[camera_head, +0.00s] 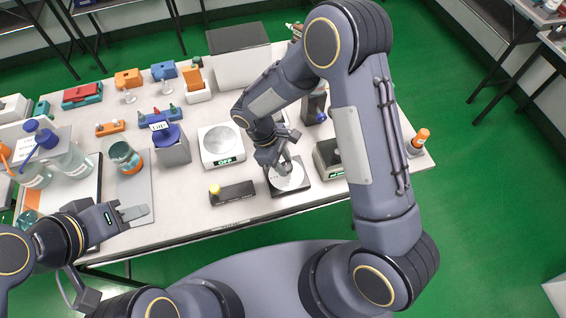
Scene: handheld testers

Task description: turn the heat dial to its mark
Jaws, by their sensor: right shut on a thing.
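A dark square unit (276,190) with a round white dial face (292,181) lies near the front edge of the table, right of centre. My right gripper (284,170) reaches down over this face and is shut on the heat dial at its middle. The gripper covers most of the dial, and I cannot make out its pointer or the mark. My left gripper (135,212) is at the front left of the table, away from the dial unit.
A black box with a yellow knob (215,188) lies left of the dial unit. Bottles and jars crowd the left. The front middle strip of table (185,215) is clear.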

